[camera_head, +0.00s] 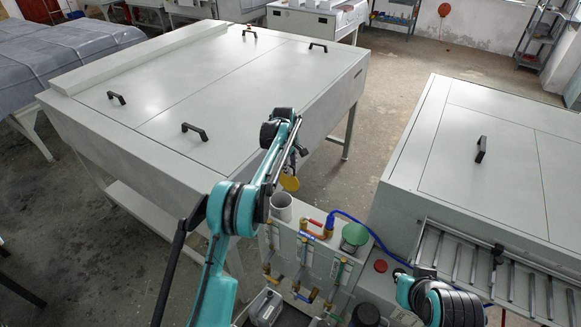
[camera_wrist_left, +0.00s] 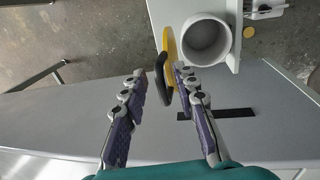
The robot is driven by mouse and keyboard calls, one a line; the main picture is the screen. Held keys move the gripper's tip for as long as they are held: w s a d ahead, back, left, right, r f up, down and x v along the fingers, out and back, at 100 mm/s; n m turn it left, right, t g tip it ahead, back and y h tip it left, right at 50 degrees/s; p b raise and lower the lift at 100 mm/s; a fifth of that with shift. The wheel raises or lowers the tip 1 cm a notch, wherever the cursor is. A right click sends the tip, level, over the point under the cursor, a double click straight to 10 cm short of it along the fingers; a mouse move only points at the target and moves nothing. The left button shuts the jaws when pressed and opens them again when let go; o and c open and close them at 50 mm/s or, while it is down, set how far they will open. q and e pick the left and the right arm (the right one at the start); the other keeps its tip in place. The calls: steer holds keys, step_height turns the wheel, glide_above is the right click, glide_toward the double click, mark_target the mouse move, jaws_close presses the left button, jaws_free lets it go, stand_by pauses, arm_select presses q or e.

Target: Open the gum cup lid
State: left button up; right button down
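A yellow lid (camera_head: 289,183) with a black handle stands steeply tilted beside the cup's mouth; the lid also shows nearly edge-on in the left wrist view (camera_wrist_left: 189,79). My left gripper (camera_wrist_left: 161,80) has its fingers apart, with the black handle (camera_wrist_left: 159,73) between the fingertips. A gap shows between the left finger and the handle; contact on the other side is unclear. My right gripper is out of view.
A green round lid (camera_head: 355,235), a red button (camera_head: 380,266) and a blue hose (camera_head: 362,224) lie to the right. A large grey machine (camera_head: 215,85) is behind left; another machine (camera_head: 480,190) is right.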

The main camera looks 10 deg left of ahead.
arm_select(q)
step_height(320, 180, up, 12)
steer(key=s, duration=0.1)
steer(key=shift+s+a, duration=0.35)
steer(key=shift+s, duration=0.05)
steer(key=shift+f, duration=0.1)
steer(key=s+r+m+t+b, duration=0.1)
steer(key=s+r+m+b, duration=0.25)
steer(key=s, duration=0.65)
steer(key=s+r+m+t+b, duration=0.2)
steer(key=s+m+b, duration=0.2)
steer(key=s, duration=0.7)
steer(key=s+f+m+t+b, duration=0.1)
steer(key=s+f+m+b, duration=0.1)
steer(key=s+f, duration=0.6)
steer(key=s+f+m+t+b, duration=0.1)
steer(key=s+f+m+b, duration=0.2)
steer(key=s+f, duration=0.5)
steer(key=s+m, duration=0.1)
steer(key=s, duration=0.5)
steer(key=shift+s+f+t+y, duration=0.25)
steer(key=shift+f+t+y, duration=0.05)
steer(key=shift+f, duration=0.1)
